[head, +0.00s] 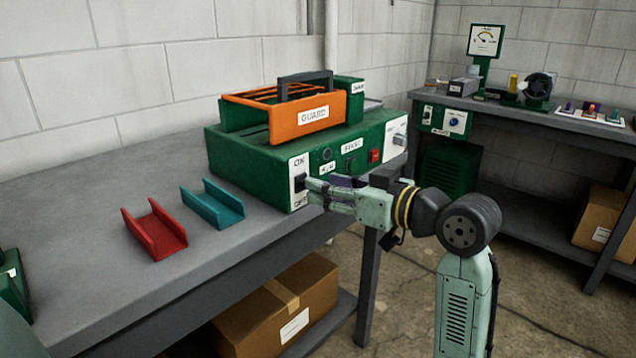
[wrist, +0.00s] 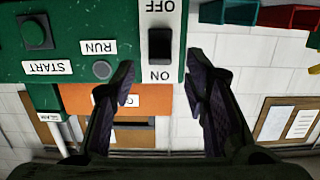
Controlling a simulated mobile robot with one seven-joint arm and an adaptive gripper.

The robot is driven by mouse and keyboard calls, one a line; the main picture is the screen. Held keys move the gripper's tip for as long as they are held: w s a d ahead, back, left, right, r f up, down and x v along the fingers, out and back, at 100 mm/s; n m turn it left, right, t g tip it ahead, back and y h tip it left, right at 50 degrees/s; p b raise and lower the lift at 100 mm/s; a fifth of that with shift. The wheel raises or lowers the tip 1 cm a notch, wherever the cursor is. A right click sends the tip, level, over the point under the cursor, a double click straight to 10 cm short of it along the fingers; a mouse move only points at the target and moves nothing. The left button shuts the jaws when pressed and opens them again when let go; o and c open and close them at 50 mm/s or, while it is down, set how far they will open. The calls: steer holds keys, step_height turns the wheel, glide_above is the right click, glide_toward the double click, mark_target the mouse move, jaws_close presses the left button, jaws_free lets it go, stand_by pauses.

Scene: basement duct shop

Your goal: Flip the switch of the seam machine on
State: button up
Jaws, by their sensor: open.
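The seam machine (head: 240,152) is a green box on the grey bench, with an orange guard (head: 298,122) on top. Its black rocker switch (head: 299,182) sits on a white plate on the front, with ON at the top. In the wrist view, which is upside down, the switch (wrist: 160,43) lies between the words OFF and ON. I cannot tell which way it is tipped. My gripper (head: 314,191) is open and empty, pointing at the plate. In the wrist view its fingertips (wrist: 160,88) are spread either side of the ON end; contact is unclear.
A red channel (head: 154,232) and a teal channel (head: 213,206) lie on the bench left of the machine. The machine front also has a red button (head: 375,156) and a knob (head: 399,140). A second bench (head: 550,122) stands at right. A cardboard box (head: 270,312) sits below.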

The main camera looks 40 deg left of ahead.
steer(key=d+r, duration=0.1)
steer(key=d, duration=0.7)
steer(key=shift+s+d, duration=0.15)
steer(key=shift+s, duration=0.2)
